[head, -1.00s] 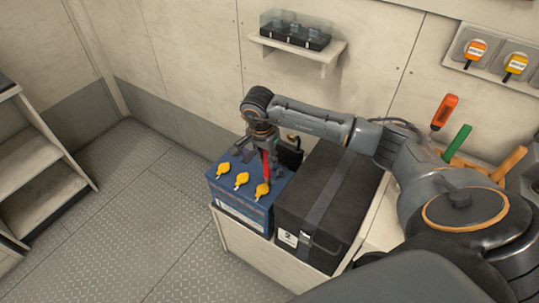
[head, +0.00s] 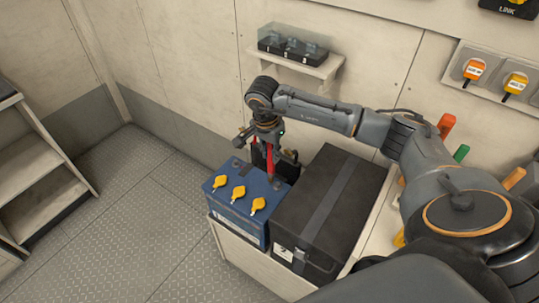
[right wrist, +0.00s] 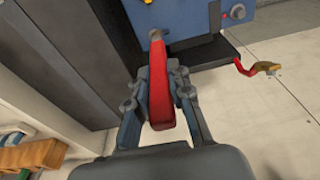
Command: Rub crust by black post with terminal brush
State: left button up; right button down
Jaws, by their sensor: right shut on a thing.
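In the right wrist view the red handle (right wrist: 162,92) lies between the fingers (right wrist: 158,78). The brush's grey head (right wrist: 156,35) points at the blue battery (right wrist: 208,14); I cannot tell whether it touches. The black post and its crust cannot be made out. My left gripper is not in view.
A black strapped box (head: 330,205) stands close right of the battery. A red cable with a brass-coloured lug (right wrist: 266,69) sticks out beside the battery. A wall shelf (head: 300,68) is behind; coloured handles (head: 461,153) stand at right. The floor at left is clear.

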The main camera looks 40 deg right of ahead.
jog(key=shift+w+d+r+p, duration=0.1)
jog(key=shift+r+p, duration=0.3)
jog(key=shift+r, duration=1)
